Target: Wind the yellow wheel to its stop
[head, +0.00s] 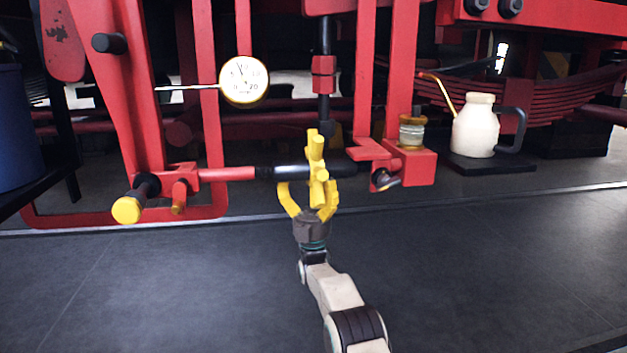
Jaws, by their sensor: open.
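The yellow wheel (316,160) shows nearly edge-on in the head view, near the middle. It has stubby lobes and sits on a dark horizontal shaft (285,172) of the red frame. My gripper (309,187), with yellow curved fingers, is just below the wheel and points up at it. The fingers are apart, one to the left of the wheel's lower part and one close to its right side. I cannot tell whether they touch it. My gripper and the wheel are alike in colour, so their border is hard to see.
A round dial gauge (244,80) hangs at upper left of the wheel. A yellow-capped knob (127,209) sticks out at left. A glass-sided cup (412,131) and a cream oil can (475,127) stand at right. The dark floor (150,290) in front is clear.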

